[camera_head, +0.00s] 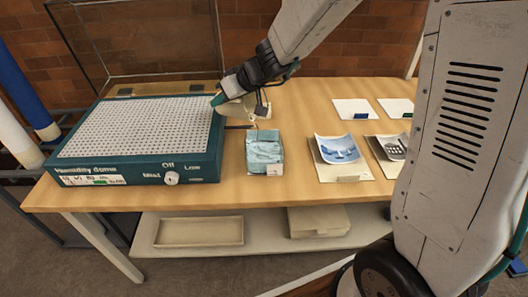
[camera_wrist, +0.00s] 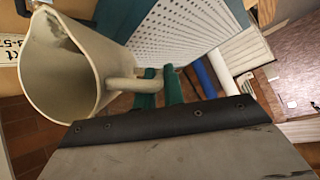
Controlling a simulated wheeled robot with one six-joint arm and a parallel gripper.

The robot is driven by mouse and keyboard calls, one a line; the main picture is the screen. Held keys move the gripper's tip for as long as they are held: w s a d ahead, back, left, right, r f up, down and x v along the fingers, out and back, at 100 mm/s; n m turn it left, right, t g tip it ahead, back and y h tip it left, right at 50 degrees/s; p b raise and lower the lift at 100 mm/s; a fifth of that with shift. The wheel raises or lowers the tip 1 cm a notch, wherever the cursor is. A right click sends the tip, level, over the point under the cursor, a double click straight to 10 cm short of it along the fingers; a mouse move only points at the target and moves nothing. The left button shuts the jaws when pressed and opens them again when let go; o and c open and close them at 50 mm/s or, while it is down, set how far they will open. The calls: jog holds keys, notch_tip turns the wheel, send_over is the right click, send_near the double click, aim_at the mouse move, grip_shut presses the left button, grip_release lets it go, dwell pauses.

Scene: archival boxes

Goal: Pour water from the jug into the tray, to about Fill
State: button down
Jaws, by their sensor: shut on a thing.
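My gripper (camera_head: 219,97) is shut on the handle of a cream jug (camera_head: 241,112), just right of the perforated panel's edge and above the table. In the wrist view the jug (camera_wrist: 62,75) fills the left side, with its open mouth and pale inside showing. Its handle runs to the green fingers of my gripper (camera_wrist: 160,84). I cannot make out water in the jug. A teal unit marked "Humidity dome" (camera_head: 135,170) carries a white perforated panel (camera_head: 140,128). I cannot make out a Fill mark, nor tell which part is the tray to fill.
A small blue wrapped block (camera_head: 264,152) stands on the table (camera_head: 300,110) below the jug in the picture. Photographs (camera_head: 337,149) on mounts and white cards (camera_head: 355,109) lie to the right. A clear dome (camera_head: 140,40) stands behind. A shallow beige tray (camera_head: 200,232) sits on the lower shelf.

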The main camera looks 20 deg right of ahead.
jog(key=shift+s+d+f+t+y+p, duration=0.35)
jog(key=shift+s+d+f+t, duration=0.1)
jog(key=shift+s+f, duration=0.1)
dwell(0.4)
jog(key=shift+s+d+f, duration=0.15)
jog(key=shift+s+f, duration=0.05)
jog(key=shift+f, duration=0.05)
jog(key=shift+s+d+f+y+p, duration=0.15)
jog(key=shift+d+f+y+p, duration=0.1)
jog(key=shift+f+p, duration=0.1)
jog(key=shift+w+a+r+g+h, duration=0.15)
jog(key=shift+w+a+r+h, duration=0.1)
jog(key=shift+w+a+r, duration=0.3)
jog(key=shift+w+a+r+g+h, duration=0.1)
jog(key=shift+w+a+r+h, duration=0.25)
jog(key=shift+r, duration=0.25)
jog(key=shift+w+a+r+g+h, duration=0.15)
jog(key=shift+w+r+g+h, duration=0.1)
jog(key=shift+w+g+h, duration=0.2)
jog(key=shift+a, duration=0.1)
jog(key=shift+g, duration=0.25)
jog(key=shift+w+a+f+g+h+b, duration=0.2)
jog(key=shift+a+f+g+h+b, duration=0.25)
jog(key=shift+g+h+b, duration=0.15)
jog(key=shift+a+g+h, duration=0.15)
jog(key=shift+g+h, duration=0.1)
jog(key=shift+g, duration=0.05)
